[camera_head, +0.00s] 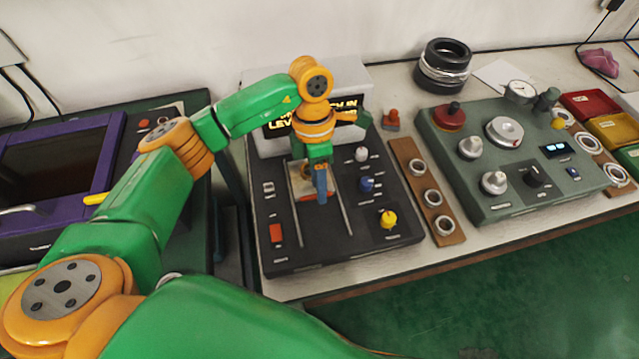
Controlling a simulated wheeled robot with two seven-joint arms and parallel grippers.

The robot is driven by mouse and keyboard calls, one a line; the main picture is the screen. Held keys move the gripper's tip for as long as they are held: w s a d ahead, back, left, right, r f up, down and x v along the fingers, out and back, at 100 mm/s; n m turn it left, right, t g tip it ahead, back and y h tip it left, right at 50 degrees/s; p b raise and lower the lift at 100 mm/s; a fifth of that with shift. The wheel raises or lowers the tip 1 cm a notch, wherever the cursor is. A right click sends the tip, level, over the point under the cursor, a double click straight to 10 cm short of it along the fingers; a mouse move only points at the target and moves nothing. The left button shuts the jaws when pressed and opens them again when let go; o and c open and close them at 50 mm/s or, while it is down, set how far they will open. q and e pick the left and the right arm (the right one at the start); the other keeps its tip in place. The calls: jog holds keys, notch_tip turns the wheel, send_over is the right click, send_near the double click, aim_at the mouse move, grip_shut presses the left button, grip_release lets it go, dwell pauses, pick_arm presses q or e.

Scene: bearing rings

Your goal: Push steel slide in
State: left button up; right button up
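A black control panel (385,250) stands on the bench with two long slots in its top. A pale metal plate (299,182), which looks like the steel slide, lies at the far part of the slots, partly hidden by my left gripper. My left gripper (320,197) points down over this plate, with a blue finger showing. I cannot tell whether it touches the plate or whether its fingers are open. A display (345,106) behind the panel shows yellow text, partly covered by my arm. My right gripper is not in view.
The panel also carries a silver knob (361,154), a blue knob (366,184), a yellow knob (388,218) and a red switch (276,233). A brown ring board (412,160) and a green-grey panel (510,202) stand to the right. A purple-framed box (100,170) is at left.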

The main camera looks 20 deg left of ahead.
pick_arm(q)
jog(key=b+v, duration=0.1)
jog(key=v, duration=0.6)
jog(key=shift+b, duration=0.35)
jog(key=shift+a, duration=0.1)
